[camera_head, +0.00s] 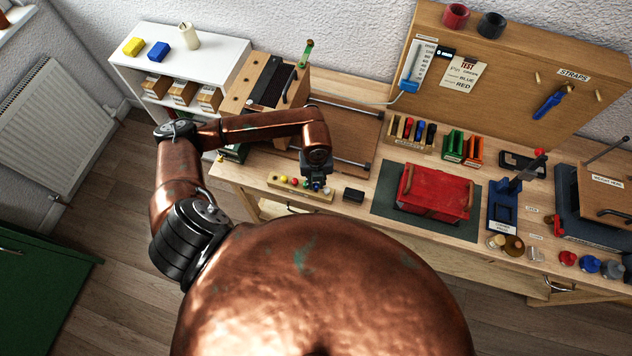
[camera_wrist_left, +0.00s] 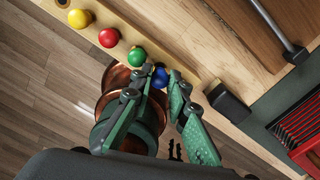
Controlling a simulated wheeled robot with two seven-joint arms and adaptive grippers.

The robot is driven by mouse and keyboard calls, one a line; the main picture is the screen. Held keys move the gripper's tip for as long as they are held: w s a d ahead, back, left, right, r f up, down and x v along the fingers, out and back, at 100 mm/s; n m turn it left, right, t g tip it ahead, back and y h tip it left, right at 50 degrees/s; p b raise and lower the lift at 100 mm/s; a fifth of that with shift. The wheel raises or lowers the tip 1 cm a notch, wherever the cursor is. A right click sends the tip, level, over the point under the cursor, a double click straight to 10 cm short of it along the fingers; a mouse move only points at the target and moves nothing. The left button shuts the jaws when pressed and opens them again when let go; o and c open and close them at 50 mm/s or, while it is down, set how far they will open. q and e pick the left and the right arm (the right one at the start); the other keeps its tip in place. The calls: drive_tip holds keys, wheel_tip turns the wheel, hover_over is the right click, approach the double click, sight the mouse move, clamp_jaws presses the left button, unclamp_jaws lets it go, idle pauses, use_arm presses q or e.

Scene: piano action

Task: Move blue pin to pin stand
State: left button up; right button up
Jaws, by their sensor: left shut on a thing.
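The blue pin shows as a round blue head (camera_wrist_left: 160,78) between the fingertips of my left gripper (camera_wrist_left: 161,84) in the left wrist view. The gripper is shut on it, at the end of a wooden strip (camera_head: 290,190). In the head view my left gripper (camera_head: 316,180) points down over the strip's right end. Green (camera_wrist_left: 137,57), red (camera_wrist_left: 109,37) and yellow (camera_wrist_left: 79,19) heads stand in a row along the strip. The blue pin's lower part is hidden, so I cannot tell whether it touches the strip. I cannot tell which thing is the pin stand.
A small black block (camera_head: 353,195) sits just right of the strip. Beyond it, a red box (camera_head: 434,192) lies on a dark green mat (camera_head: 383,203). A rack (camera_head: 392,125) with coloured items stands behind. The bench's front edge runs close by the strip.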

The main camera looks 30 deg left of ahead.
use_arm(q)
drive_tip(key=shift+f+b, duration=0.3)
drive_tip(key=shift+f, duration=0.15)
idle(0.5)
drive_tip(key=o, duration=0.8)
drive_tip(key=shift+c, duration=0.2)
drive_tip(key=shift+o, duration=0.9)
drive_tip(key=shift+o, duration=1.2)
drive_tip(key=shift+r, duration=0.1)
